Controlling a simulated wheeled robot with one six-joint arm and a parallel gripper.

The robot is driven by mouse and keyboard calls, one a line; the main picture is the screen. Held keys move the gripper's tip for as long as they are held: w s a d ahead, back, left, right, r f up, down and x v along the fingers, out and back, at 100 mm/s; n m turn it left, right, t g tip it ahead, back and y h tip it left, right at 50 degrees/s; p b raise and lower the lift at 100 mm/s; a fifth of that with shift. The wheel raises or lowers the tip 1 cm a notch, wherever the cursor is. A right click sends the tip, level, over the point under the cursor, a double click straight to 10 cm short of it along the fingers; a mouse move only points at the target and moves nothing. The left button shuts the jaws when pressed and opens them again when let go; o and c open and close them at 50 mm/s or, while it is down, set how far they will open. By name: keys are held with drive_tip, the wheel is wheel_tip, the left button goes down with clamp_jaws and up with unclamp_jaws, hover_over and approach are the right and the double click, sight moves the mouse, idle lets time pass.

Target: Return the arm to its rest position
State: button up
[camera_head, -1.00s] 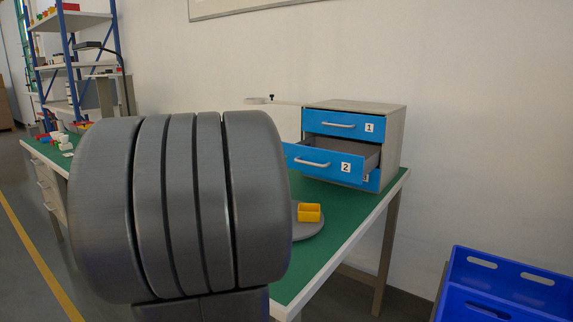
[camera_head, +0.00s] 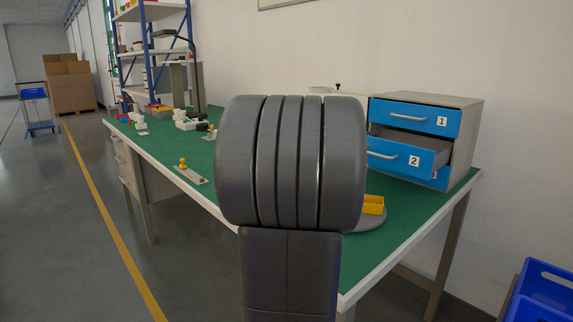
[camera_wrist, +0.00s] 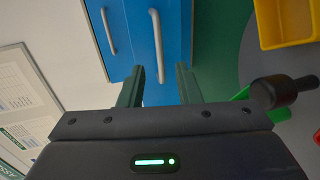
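My arm link (camera_head: 290,165) fills the middle of the head view and hides my gripper there. In the wrist view my gripper (camera_wrist: 160,76) shows two dark green fingers, apart with nothing held between them. Beyond the fingertips are the blue drawer fronts (camera_wrist: 183,30) of the cabinet, with two pale handles. One handle (camera_wrist: 157,45) lines up between the fingers; I cannot tell the gap to it. In the head view, drawer 2 (camera_head: 400,156) is pulled partly out and drawer 1 (camera_head: 412,116) is closed.
A yellow bin (camera_head: 373,205) sits on a grey disc (camera_head: 371,222) on the green-topped bench (camera_head: 225,172). Small fittings (camera_head: 190,171) lie further left on it. A blue crate (camera_head: 543,293) stands at lower right. The floor left of the bench is clear up to a cart (camera_head: 38,112).

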sight(373, 154)
drive_tip(key=x, duration=0.6)
drive_tip(key=shift+s+r, duration=0.1)
drive_tip(key=shift+s, duration=0.05)
